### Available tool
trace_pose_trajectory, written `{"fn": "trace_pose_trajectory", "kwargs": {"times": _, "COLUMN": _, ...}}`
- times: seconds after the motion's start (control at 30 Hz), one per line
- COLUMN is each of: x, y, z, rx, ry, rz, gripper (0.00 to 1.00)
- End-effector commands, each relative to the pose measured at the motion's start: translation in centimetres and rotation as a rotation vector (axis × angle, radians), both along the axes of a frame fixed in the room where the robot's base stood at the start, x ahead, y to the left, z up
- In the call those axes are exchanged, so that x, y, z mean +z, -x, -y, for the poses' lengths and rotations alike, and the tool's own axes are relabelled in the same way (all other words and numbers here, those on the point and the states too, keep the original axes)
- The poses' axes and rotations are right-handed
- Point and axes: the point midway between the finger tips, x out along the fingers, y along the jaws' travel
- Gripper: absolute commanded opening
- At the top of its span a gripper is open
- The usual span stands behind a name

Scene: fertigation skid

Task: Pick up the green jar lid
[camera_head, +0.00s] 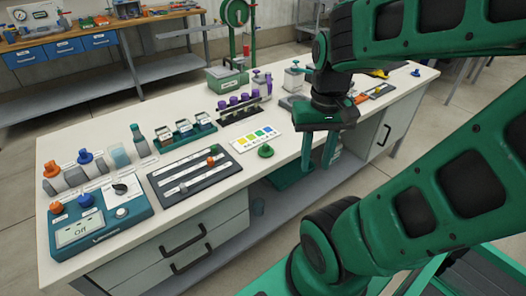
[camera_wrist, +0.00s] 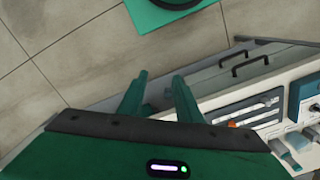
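The green jar lid (camera_head: 265,151) is a small round green disc with a raised middle. It lies on the white bench top near the front edge, just below the colour chart card. My gripper (camera_head: 319,166) hangs to the right of the lid, fingers pointing down, by the front edge of the bench. Its two green fingers are apart with nothing held between them. They also show apart in the wrist view (camera_wrist: 160,84). I cannot make out the lid in the wrist view.
Left of the lid is a dark slider panel (camera_head: 194,174), and beyond it a blue control box (camera_head: 100,222). Behind the lid are the colour chart card (camera_head: 256,139) and a rack of purple-capped vials (camera_head: 240,107). Drawer handles (camera_head: 183,242) stick out of the bench front.

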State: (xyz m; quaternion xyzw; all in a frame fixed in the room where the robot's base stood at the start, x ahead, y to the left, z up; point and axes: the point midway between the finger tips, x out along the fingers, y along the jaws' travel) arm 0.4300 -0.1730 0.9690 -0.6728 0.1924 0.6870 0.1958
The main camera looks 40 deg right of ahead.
Motion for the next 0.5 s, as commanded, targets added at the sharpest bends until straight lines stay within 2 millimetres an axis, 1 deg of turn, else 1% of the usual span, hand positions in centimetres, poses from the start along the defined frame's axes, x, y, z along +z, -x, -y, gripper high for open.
{"fn": "trace_pose_trajectory", "kwargs": {"times": 0.17, "x": 0.0, "y": 0.0, "z": 0.0, "rx": 0.000, "ry": 0.000, "rz": 0.000, "gripper": 0.31}}
{"fn": "trace_pose_trajectory", "kwargs": {"times": 0.2, "x": 0.0, "y": 0.0, "z": 0.0, "rx": 0.000, "ry": 0.000, "rz": 0.000, "gripper": 0.34}}
{"fn": "trace_pose_trajectory", "kwargs": {"times": 0.27, "x": 0.1, "y": 0.2, "z": 0.0, "rx": 0.002, "ry": 0.000, "rz": 0.002, "gripper": 0.48}}
{"fn": "trace_pose_trajectory", "kwargs": {"times": 0.3, "x": 0.5, "y": 0.9, "z": 0.0, "rx": 0.006, "ry": 0.001, "rz": 0.013, "gripper": 0.58}}
{"fn": "trace_pose_trajectory", "kwargs": {"times": 0.33, "x": 0.6, "y": 0.7, "z": 0.1, "rx": 0.010, "ry": 0.002, "rz": 0.014, "gripper": 0.65}}
{"fn": "trace_pose_trajectory", "kwargs": {"times": 0.37, "x": 0.7, "y": 0.4, "z": 0.2, "rx": 0.017, "ry": 0.002, "rz": 0.014, "gripper": 0.67}}
{"fn": "trace_pose_trajectory", "kwargs": {"times": 0.43, "x": 0.9, "y": -0.9, "z": 0.6, "rx": 0.043, "ry": 0.006, "rz": 0.011, "gripper": 0.67}}
{"fn": "trace_pose_trajectory", "kwargs": {"times": 0.47, "x": 0.9, "y": -1.7, "z": 0.8, "rx": 0.059, "ry": 0.007, "rz": 0.010, "gripper": 0.67}}
{"fn": "trace_pose_trajectory", "kwargs": {"times": 0.5, "x": 1.0, "y": -2.9, "z": 1.1, "rx": 0.083, "ry": 0.008, "rz": 0.009, "gripper": 0.67}}
